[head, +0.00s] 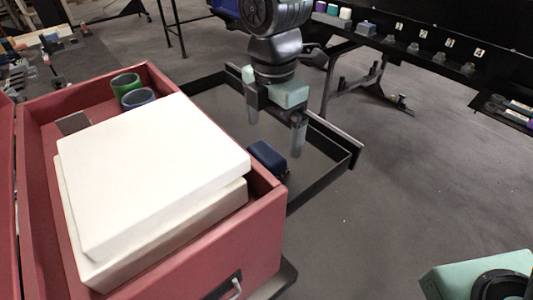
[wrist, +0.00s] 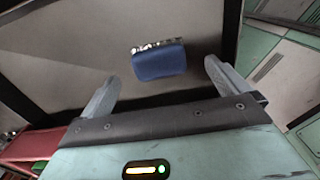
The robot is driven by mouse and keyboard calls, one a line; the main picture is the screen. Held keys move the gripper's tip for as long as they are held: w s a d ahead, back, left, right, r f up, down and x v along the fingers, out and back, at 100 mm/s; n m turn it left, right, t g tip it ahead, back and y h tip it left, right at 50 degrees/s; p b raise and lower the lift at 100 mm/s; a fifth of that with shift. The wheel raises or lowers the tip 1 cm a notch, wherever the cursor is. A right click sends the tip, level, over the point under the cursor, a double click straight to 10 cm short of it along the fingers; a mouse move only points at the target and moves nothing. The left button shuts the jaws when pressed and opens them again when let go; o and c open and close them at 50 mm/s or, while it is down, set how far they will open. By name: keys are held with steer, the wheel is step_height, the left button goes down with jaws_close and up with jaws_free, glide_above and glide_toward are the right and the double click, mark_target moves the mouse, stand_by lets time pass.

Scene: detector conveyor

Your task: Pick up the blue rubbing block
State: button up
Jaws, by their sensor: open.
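The blue rubbing block (head: 267,157) lies in a black-rimmed grey tray (head: 354,155), close to the right side of a red box. It is dark blue with a rounded edge. In the wrist view the block (wrist: 159,62) sits ahead of and between the two fingers, with a pale speckled strip along its far edge. My gripper (head: 275,140) is open and empty, pointing down above the tray near the block. In the wrist view the fingers of my gripper (wrist: 160,78) are wide apart and do not touch the block.
The red box (head: 270,215) stands directly left of the block, holding stacked white slabs (head: 150,170) and green and blue rolls (head: 126,84). A dark bench (head: 430,62) with small blocks runs along the back right.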

mark_target(268, 151)
steer(key=shift+a+f+p, duration=0.25)
steer(key=shift+f+p, duration=0.45)
steer(key=shift+f, duration=1.05)
steer(key=shift+a+f+p, duration=0.2)
steer(key=shift+f+p, duration=0.5)
steer(key=shift+f, duration=1.05)
steer(key=c, duration=1)
